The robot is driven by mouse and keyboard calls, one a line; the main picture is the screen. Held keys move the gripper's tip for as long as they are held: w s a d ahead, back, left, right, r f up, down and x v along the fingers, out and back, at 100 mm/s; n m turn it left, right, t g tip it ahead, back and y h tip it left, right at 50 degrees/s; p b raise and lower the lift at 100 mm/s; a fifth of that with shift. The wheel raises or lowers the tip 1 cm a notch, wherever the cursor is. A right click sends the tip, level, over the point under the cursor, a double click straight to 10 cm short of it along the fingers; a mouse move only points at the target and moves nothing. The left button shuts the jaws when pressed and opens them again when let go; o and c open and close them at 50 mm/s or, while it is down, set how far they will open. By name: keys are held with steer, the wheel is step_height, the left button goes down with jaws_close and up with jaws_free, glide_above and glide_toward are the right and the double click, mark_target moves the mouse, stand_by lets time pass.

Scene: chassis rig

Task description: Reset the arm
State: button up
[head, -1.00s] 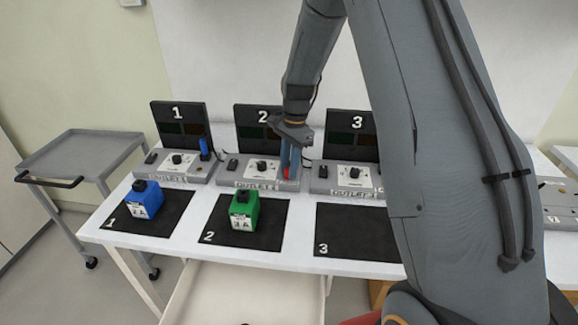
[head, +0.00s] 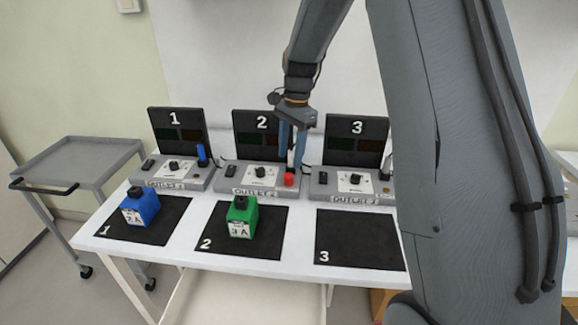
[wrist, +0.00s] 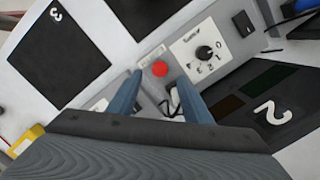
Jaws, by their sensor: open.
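My gripper (head: 291,168) is open, its two blue fingers pointing down over the right end of the outlet 2 unit (head: 231,178). A red button (head: 289,180) on that unit shows just below the fingertips. In the wrist view my gripper (wrist: 160,80) has its fingers apart, with the red button (wrist: 159,69) near the tips. A small pale part with a dark cable shows between the fingers; I cannot tell whether they touch it.
A blue block (head: 141,207) stands on mat 1 and a green block (head: 241,217) on mat 2. Mat 3 (head: 350,240) is empty. Outlet 1 (head: 150,181) and outlet 3 (head: 345,186) flank outlet 2. A grey cart (head: 85,165) stands at left.

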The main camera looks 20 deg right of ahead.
steer(key=shift+r, duration=0.4)
steer(key=shift+s, duration=0.3)
steer(key=s+f+n+t+h, duration=0.1)
steer(key=s+n+t, duration=0.1)
steer(key=s+n, duration=1.1)
steer(key=s+a, duration=0.1)
steer(key=s, duration=1)
steer(key=shift+s+f+n, duration=0.2)
steer(key=shift+s+n, duration=0.1)
steer(key=shift+s, duration=0.1)
steer(key=c, duration=0.4)
steer(key=shift+o, duration=0.2)
steer(key=shift+a, duration=0.1)
